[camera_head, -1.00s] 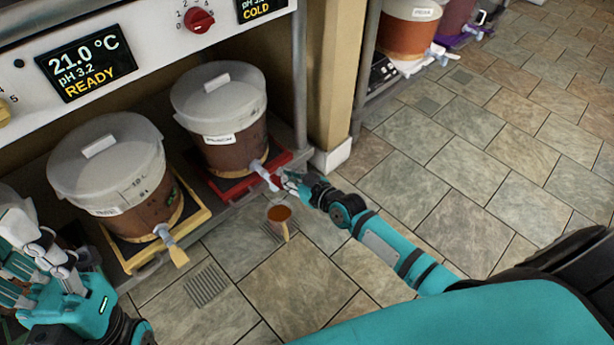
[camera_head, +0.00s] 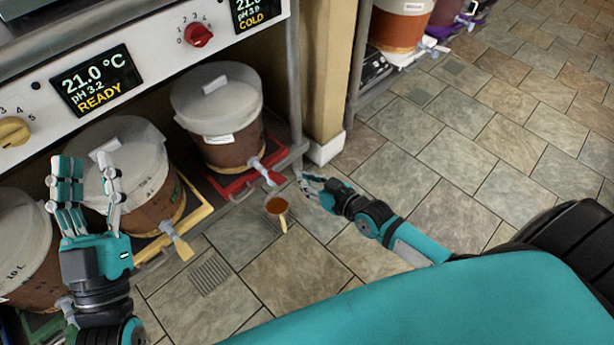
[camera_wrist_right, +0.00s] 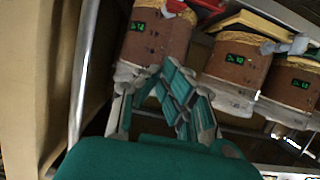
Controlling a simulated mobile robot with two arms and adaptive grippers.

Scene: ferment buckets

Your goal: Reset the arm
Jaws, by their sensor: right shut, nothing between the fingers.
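My right gripper (camera_head: 307,184) is shut and empty, just right of the red tap (camera_head: 272,177) on the bucket (camera_head: 215,110) that stands on a red stand. A small gap shows between gripper and tap. In the right wrist view my right gripper's fingers (camera_wrist_right: 170,95) show in front of the buckets. A mug (camera_head: 277,206) holding brown-orange liquid is below and slightly right of that tap, apart from the gripper. My left gripper (camera_head: 87,172) is raised with its fingers pointing up, open and empty, in front of the middle bucket (camera_head: 135,165).
The middle bucket has a yellow tap (camera_head: 180,245). Another bucket (camera_head: 25,250) stands at the far left. A shelf post (camera_head: 296,80) and a tan pillar (camera_head: 330,80) stand beyond the right gripper. Tiled floor (camera_head: 440,150) to the right is clear.

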